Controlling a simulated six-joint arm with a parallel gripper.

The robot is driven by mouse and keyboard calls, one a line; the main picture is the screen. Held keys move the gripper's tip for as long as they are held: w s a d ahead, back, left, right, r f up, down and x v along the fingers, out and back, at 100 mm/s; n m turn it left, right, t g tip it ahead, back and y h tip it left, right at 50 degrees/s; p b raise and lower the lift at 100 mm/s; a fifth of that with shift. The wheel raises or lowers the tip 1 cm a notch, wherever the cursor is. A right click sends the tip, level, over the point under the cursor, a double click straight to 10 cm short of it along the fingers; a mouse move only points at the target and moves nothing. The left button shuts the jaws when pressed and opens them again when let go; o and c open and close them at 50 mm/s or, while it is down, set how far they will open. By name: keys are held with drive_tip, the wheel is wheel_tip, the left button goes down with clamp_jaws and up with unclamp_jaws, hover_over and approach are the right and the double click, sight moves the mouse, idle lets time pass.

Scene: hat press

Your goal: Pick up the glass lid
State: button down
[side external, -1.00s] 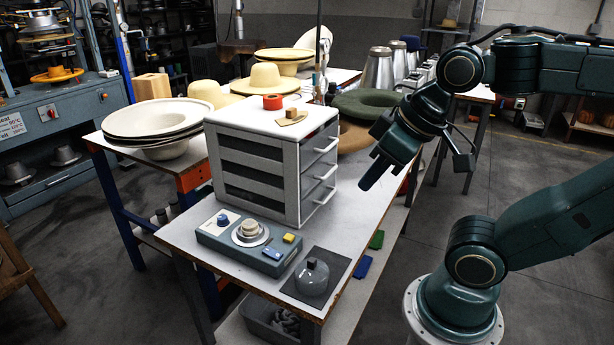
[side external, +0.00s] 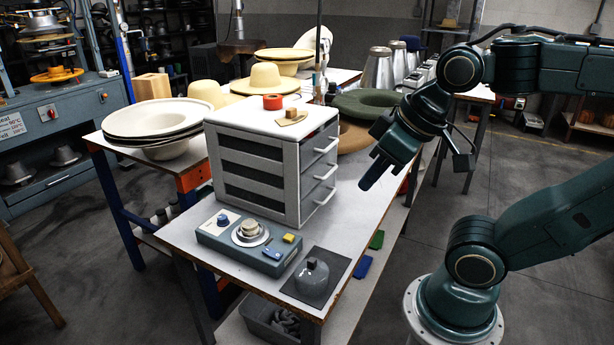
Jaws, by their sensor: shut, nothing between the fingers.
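The glass lid (side external: 312,279) is a grey see-through dome with a small dark knob on top. It sits on a dark square mat (side external: 333,265) at the table's front right corner. My gripper (side external: 367,187) is dark green, shut and empty. It hangs in the air up and to the right of the lid in the picture, beside the drawer cabinet, and does not touch the lid.
A control box (side external: 247,241) with a round dial and coloured buttons stands left of the lid. A white drawer cabinet (side external: 272,160) with protruding handles stands behind it. The table (side external: 345,225) is bare between the cabinet and the right edge.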

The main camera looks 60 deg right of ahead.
unclamp_jaws()
idle(0.4)
drive_tip(key=shift+w+d+f+n+g, duration=0.45)
drive_tip(key=shift+w+f+n+g, duration=0.5)
drive_tip(key=shift+w+f+n, duration=1.5)
drive_tip(key=shift+w+d+f+n+g, duration=0.4)
drive_tip(key=shift+w+f+n+g, duration=0.8)
drive_tip(key=shift+f+n, duration=2.2)
drive_tip(key=shift+w+d+f+n+g, duration=0.45)
drive_tip(key=shift+w+f+n+g, duration=0.2)
drive_tip(key=shift+w+f+n, duration=2.15)
drive_tip(key=shift+s+n, duration=0.35)
drive_tip(key=shift+s, duration=0.25)
